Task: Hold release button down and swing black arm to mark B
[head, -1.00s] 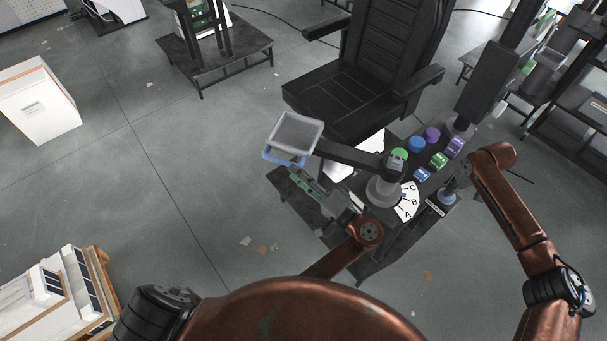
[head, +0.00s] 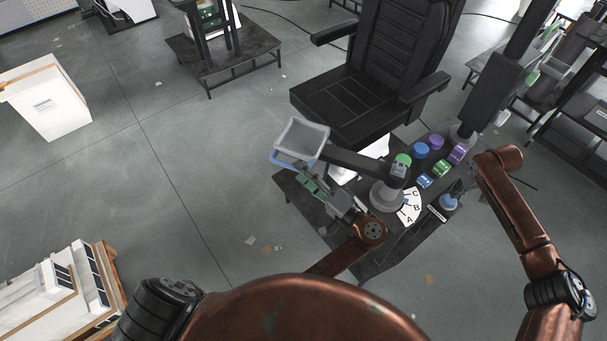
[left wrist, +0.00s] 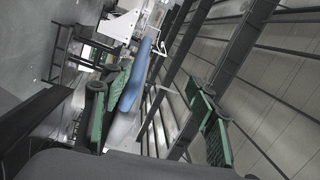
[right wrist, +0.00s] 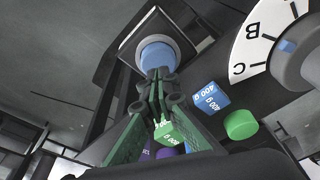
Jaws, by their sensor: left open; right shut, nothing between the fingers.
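The black arm (head: 355,161) runs from a grey round pivot (head: 385,197) to a grey tray (head: 302,138) with a blue bar (head: 285,160) beneath.
A black chair (head: 360,95) is behind the bench. A black column (head: 490,85) rises at the back right. Open floor lies to the left.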

